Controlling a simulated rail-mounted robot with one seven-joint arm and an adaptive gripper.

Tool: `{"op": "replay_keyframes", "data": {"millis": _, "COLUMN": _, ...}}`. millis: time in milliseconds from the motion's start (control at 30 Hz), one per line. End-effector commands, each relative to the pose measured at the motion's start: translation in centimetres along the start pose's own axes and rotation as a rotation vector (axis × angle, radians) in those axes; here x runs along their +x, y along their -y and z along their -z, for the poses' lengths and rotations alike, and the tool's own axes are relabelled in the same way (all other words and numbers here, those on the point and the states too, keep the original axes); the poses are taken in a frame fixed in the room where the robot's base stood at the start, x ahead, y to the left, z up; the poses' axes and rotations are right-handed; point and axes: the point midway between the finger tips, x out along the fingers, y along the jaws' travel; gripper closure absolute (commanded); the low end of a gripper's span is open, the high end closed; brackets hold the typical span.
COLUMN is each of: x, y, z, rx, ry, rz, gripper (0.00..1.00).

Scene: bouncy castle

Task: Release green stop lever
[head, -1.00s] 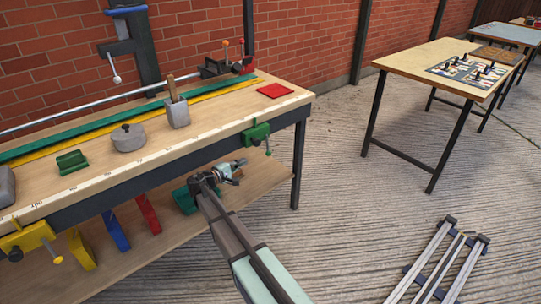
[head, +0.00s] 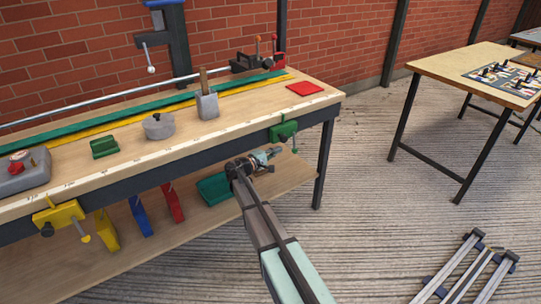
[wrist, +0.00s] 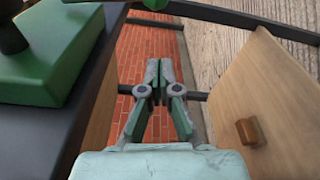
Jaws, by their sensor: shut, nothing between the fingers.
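The green stop (head: 284,130) is clamped on the front edge of the workbench near its right end in the head view. Its small lever (head: 294,149) hangs below the body. My gripper (head: 274,153) is just below and left of the stop, below the bench top. Its fingertips (wrist: 161,68) are together and hold nothing. In the wrist view a green block (wrist: 45,58), which looks like the stop's body, fills the left side, apart from the fingers. A green tip (wrist: 156,4) shows at the top edge, beyond the fingers; I cannot tell whether it is the lever's end.
The workbench (head: 230,128) has a lower shelf (head: 160,242) under my gripper, with a green tray-like piece (head: 213,189) on it. A yellow clamp (head: 60,215) sits on the bench's front edge at left. A bench leg (head: 323,165) stands to the right.

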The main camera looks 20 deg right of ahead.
Motion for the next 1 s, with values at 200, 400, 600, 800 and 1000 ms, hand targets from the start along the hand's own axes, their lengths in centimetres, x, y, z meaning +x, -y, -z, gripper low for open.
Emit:
{"op": "replay_keyframes", "data": {"millis": 200, "x": 4.4, "y": 0.0, "z": 0.1, "rx": 0.000, "ry": 0.001, "rz": 0.000, "gripper": 1.00}}
{"op": "replay_keyframes", "data": {"millis": 400, "x": 3.6, "y": 0.0, "z": -2.7, "rx": 0.000, "ry": -0.001, "rz": -0.001, "gripper": 1.00}}
{"op": "replay_keyframes", "data": {"millis": 600, "x": 3.2, "y": 0.0, "z": -3.7, "rx": 0.000, "ry": -0.001, "rz": 0.000, "gripper": 1.00}}
{"op": "replay_keyframes", "data": {"millis": 800, "x": 3.2, "y": 0.0, "z": -3.8, "rx": 0.000, "ry": -0.001, "rz": 0.000, "gripper": 1.00}}
{"op": "replay_keyframes", "data": {"millis": 1000, "x": 3.1, "y": 0.0, "z": -3.7, "rx": -0.001, "ry": -0.001, "rz": 0.000, "gripper": 1.00}}
